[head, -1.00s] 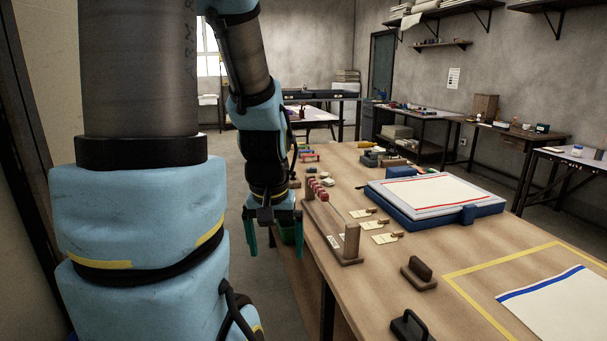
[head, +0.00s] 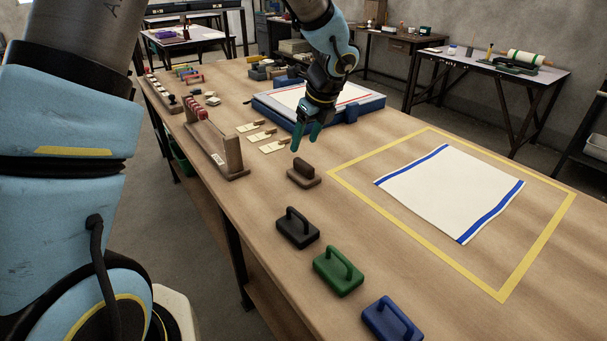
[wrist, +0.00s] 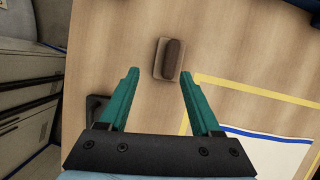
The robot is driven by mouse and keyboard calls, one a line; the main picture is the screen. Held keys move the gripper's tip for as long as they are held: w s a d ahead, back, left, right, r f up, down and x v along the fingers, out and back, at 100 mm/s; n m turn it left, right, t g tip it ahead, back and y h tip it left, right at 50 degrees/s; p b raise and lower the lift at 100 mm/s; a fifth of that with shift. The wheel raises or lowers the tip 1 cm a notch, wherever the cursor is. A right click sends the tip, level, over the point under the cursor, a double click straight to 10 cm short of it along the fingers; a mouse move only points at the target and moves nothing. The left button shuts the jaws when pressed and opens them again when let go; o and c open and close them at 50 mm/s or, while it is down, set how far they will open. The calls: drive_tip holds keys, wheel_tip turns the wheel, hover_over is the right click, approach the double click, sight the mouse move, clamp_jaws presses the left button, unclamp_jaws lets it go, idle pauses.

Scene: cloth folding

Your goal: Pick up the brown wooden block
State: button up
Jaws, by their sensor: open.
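The brown wooden block (head: 304,173) has a flat base with an upright grip piece on top. It stands on the wooden table in the head view, left of the yellow outline. In the wrist view the block (wrist: 170,59) lies beyond the fingertips, roughly centred between them. My gripper (head: 305,138) is open and empty, above and just behind the block in the head view. Its two green fingers (wrist: 158,75) are spread apart and do not appear to touch the block.
Black (head: 297,228), green (head: 338,271) and blue (head: 392,319) handled blocks stand nearer the front. A white cloth with blue stripes (head: 450,190) lies inside a yellow outline (head: 348,188). A blue-framed board (head: 366,108) and a wooden rack (head: 236,160) stand farther back.

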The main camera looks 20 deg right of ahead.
sight(304, 163)
drive_tip(key=shift+w+d+f+m, duration=0.1)
drive_tip(key=shift+d+f+m, duration=0.55)
drive_tip(key=shift+d, duration=0.25)
drive_tip(key=x, duration=0.3)
drive_tip(key=shift+w+f+p, duration=0.2)
drive_tip(key=shift+f+p, duration=0.05)
drive_tip(key=shift+p, duration=0.05)
drive_tip(key=shift+p+x, duration=0.85)
drive_tip(key=shift+x, duration=2.15)
drive_tip(key=shift+w+d, duration=0.15)
drive_tip(key=shift+r, duration=0.1)
clamp_jaws()
